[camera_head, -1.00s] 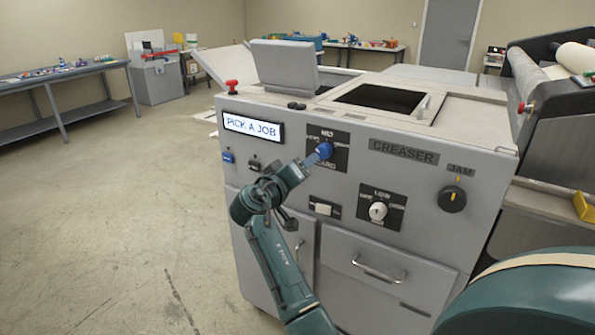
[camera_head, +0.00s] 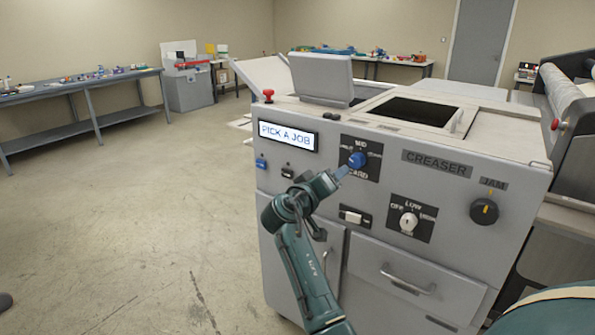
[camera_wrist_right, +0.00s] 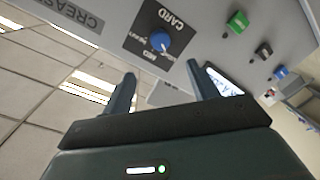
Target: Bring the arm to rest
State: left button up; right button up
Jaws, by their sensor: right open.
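My right gripper (camera_head: 342,172) is in front of the grey creaser machine (camera_head: 460,262), close to the blue knob (camera_head: 357,160) on its dark dial plate. In the right wrist view the gripper (camera_wrist_right: 160,68) has its two fingers apart with nothing between them. The blue knob (camera_wrist_right: 161,43) lies just beyond the fingertips, and there is a gap to it. My left gripper does not show.
The creaser's display (camera_head: 288,135) reads "PICK A JOB". A white knob (camera_head: 408,221), a jam dial (camera_head: 484,211) and a drawer handle (camera_head: 408,282) sit on the front. Open floor (camera_head: 150,220) lies to the left, with a bench (camera_head: 80,127) behind.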

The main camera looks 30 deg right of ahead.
jog(key=s+a+f+n+t+y, duration=0.2)
jog(key=a+f+y, duration=0.1)
jog(key=f, duration=0.4)
jog(key=s+a+f+n+t+y, duration=0.1)
jog(key=a+f+n+y, duration=0.1)
jog(key=f, duration=0.5)
jog(key=s+a+f+n+y, duration=0.3)
jog(key=s+a+f+y, duration=0.6)
jog(key=s+a+f, duration=0.4)
jog(key=shift+s+a+f+t, duration=0.3)
jog(key=shift+s+a+f, duration=0.1)
jog(key=shift+s, duration=0.3)
jog(key=s+a+y, duration=0.1)
jog(key=s+a, duration=0.1)
jog(key=s, duration=0.1)
jog(key=s+a+f+y, duration=0.1)
jog(key=s+a+y, duration=0.1)
jog(key=s+a, duration=0.1)
jog(key=s+a+y, duration=0.1)
jog(key=s+a, duration=0.1)
jog(key=s, duration=0.3)
jog(key=shift+a+f+g, duration=0.2)
jog(key=shift+g, duration=0.2)
